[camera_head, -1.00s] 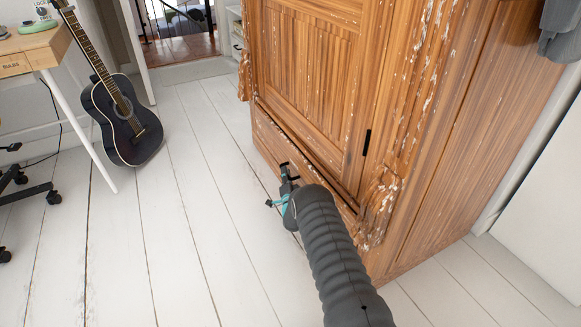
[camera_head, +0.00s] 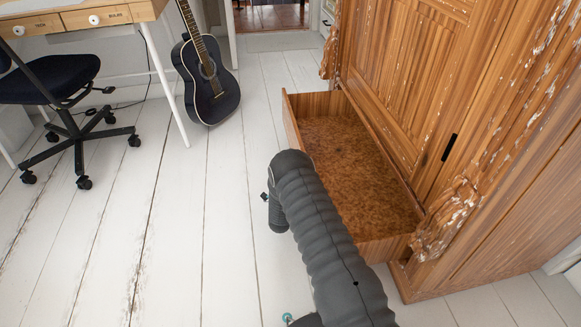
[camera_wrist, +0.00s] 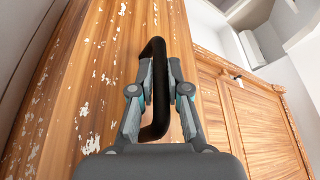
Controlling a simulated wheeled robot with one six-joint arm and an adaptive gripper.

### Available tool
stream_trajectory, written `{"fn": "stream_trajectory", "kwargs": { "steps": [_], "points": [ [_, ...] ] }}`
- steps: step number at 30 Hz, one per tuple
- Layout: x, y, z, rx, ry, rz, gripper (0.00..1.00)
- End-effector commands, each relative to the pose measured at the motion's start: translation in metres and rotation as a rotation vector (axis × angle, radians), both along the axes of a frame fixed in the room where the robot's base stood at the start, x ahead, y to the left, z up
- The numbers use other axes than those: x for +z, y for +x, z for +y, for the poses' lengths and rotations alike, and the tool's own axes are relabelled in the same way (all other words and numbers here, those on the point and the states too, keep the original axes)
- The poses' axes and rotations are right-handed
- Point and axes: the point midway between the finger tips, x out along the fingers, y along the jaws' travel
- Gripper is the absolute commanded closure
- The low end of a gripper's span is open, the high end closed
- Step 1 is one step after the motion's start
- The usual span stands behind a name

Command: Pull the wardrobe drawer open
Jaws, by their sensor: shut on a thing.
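The wooden wardrobe (camera_head: 398,85) stands at the right in the head view. Its bottom drawer (camera_head: 355,160) is pulled well out and its brown inside looks empty. In the wrist view my gripper (camera_wrist: 160,80) is shut on the black drawer handle (camera_wrist: 162,118), with one finger on each side of it. The worn drawer front (camera_wrist: 85,85) shows behind the handle. In the head view my dark arm hides the gripper and the handle.
A black office chair (camera_head: 50,80) and a desk (camera_head: 90,15) stand at the left. A dark guitar (camera_head: 208,85) leans behind them. The white plank floor (camera_head: 175,215) between chair and drawer is clear.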

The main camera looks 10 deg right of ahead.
Motion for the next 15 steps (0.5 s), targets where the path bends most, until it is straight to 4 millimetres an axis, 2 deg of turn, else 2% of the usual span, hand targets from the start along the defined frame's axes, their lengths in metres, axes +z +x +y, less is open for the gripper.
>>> {"fn": "stream_trajectory", "kwargs": {
  "steps": [4,14,15],
  "points": [
    [-0.0010,-0.0016,-0.0072,-0.019,0.000,0.002,1.00],
    [-0.0005,-0.0012,-0.0106,-0.024,0.002,0.002,1.00],
    [-0.0005,-0.0011,-0.0103,-0.023,0.001,0.001,0.82]
  ]
}}
